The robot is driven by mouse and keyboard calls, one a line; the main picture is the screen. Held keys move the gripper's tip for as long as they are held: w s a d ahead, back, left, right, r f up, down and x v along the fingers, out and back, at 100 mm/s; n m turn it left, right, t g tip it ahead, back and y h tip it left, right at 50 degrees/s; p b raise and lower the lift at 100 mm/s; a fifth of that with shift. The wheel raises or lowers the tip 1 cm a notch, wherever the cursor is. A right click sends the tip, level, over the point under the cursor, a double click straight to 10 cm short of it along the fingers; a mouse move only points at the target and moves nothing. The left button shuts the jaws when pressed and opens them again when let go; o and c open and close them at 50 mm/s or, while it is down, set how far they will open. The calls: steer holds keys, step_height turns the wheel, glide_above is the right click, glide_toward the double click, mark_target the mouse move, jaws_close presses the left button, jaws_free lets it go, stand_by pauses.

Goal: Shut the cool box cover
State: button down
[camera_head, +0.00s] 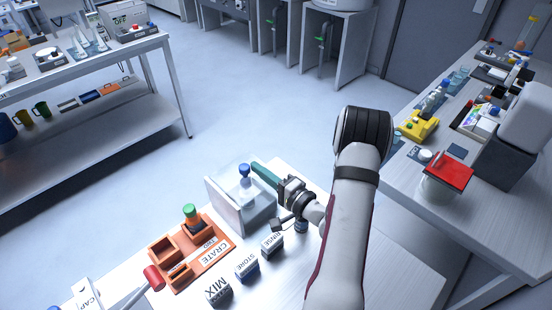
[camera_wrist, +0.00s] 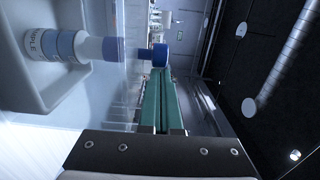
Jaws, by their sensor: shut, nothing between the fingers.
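The cool box (camera_head: 262,216) looks like the pale grey box on the near table. A pale upright panel (camera_head: 222,207) at its left side looks like its cover, standing open; the hinge is not clear. A white bottle with a blue top (camera_head: 246,189) stands at the box; the wrist view shows this labelled bottle (camera_wrist: 90,47) partly behind a see-through sheet (camera_wrist: 105,95). My gripper (camera_head: 256,168) is shut and empty, its green fingers above the box's far right side, close to the blue top. The fingers (camera_wrist: 160,85) also show in the wrist view. Contact cannot be told.
An orange crate (camera_head: 190,262) with a green-topped bottle (camera_head: 190,213) stands left of the box. Blocks marked MIX (camera_head: 218,292), STORE (camera_head: 247,267) and RINSE (camera_head: 272,244) stand in front. A red-ended rod (camera_head: 153,278) lies at lower left. Crowded benches stand left and right.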

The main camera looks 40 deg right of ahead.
steer(key=shift+a, duration=0.35)
